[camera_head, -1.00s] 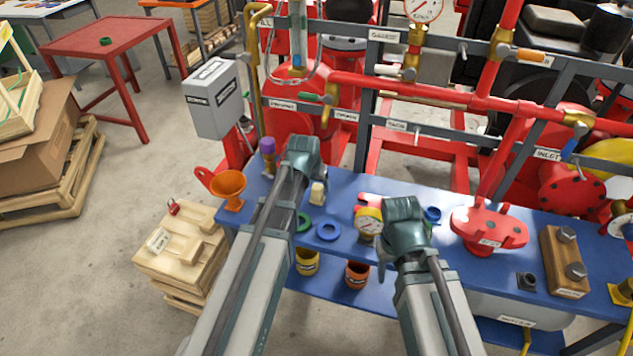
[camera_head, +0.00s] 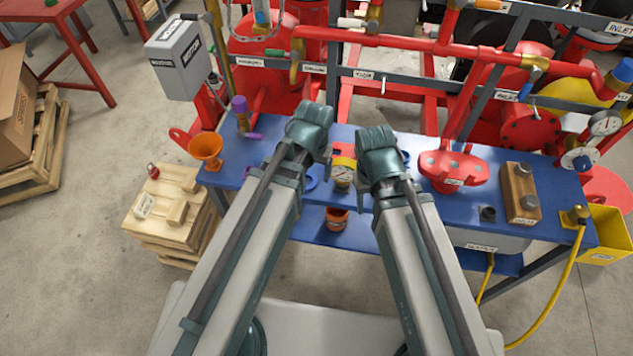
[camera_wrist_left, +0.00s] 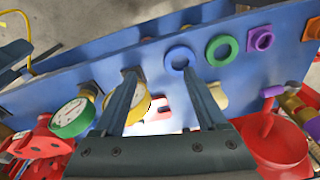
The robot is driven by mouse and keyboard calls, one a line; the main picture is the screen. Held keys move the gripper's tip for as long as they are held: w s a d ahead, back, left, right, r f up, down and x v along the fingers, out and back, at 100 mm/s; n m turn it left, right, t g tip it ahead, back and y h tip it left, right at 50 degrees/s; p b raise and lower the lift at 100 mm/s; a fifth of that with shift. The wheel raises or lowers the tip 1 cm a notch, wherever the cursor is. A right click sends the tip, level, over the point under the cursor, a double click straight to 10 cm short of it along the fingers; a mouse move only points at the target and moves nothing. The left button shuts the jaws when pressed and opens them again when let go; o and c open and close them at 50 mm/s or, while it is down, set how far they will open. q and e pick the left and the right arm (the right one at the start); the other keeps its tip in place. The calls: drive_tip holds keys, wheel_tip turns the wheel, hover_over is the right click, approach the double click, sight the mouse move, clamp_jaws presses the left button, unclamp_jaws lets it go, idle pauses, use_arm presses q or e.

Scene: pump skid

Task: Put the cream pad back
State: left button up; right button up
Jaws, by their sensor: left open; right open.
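A small cream piece (camera_wrist_left: 220,94), which looks like the cream pad, is on the blue bench (camera_wrist_left: 105,75) in the left wrist view. It is partly hidden behind one finger of my left gripper (camera_wrist_left: 160,73). I cannot make it out in the head view, where my left arm covers that part of the bench. My left gripper (camera_head: 318,135) is open and empty above the bench, its fingers apart over the blue ring and yellow gauge area. My right gripper (camera_head: 372,160) is open above the bench, to the right of the gauge; its fingertips are mostly hidden.
A blue ring (camera_wrist_left: 180,58), a green ring (camera_wrist_left: 222,50) and a purple square piece (camera_wrist_left: 262,39) lie on the bench. A yellow gauge (camera_head: 343,175) stands between my grippers. Red pipework (camera_head: 400,42) rises behind.

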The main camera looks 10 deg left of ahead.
use_arm(q)
drive_tip(key=s+d+m+g+y, duration=0.1)
drive_tip(key=s+d, duration=0.2)
drive_tip(key=s, duration=0.4)
drive_tip(key=shift+s+g, duration=0.35)
drive_tip(key=shift+g, duration=0.05)
